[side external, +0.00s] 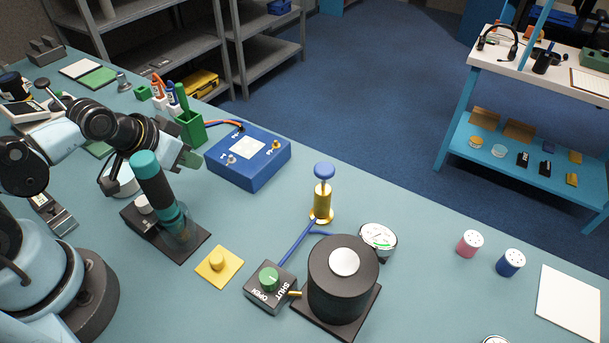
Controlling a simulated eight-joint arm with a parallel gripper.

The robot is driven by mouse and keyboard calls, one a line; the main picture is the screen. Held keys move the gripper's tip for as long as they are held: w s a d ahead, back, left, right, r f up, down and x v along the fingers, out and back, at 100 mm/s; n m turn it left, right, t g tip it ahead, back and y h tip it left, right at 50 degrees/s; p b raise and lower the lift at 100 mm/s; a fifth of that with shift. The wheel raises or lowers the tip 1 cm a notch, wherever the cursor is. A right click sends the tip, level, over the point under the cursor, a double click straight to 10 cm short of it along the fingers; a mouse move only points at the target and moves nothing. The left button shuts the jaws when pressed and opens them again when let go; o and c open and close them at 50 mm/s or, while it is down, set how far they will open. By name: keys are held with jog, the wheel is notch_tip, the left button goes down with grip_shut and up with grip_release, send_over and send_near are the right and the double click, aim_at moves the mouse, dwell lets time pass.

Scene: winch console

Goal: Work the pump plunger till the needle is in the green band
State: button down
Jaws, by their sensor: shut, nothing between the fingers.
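The pump (322,202) is an upright brass cylinder on a round foot, in the middle of the bench. My gripper (190,159) is at upper left, shut and empty, behind the teal-topped cylinder and well apart from the pump. Part of my gripper is hidden by that cylinder.
A black tank (329,288) stands in front of the pump, beside a valve box (258,296) marked OPEN and SHUT. A blue box (261,172), teal-topped cylinder (153,179) and yellow block (233,273) lie leftward. Clear bench lies between the blue box and pump.

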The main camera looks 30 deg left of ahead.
jog(key=shift+f, duration=1.6)
dwell(1.3)
jog(key=shift+r, duration=2.15)
notch_tip(320, 180, up, 7)
jog(key=shift+f, duration=1.5)
jog(key=shift+f, duration=0.35)
jog(key=shift+f, duration=0.8)
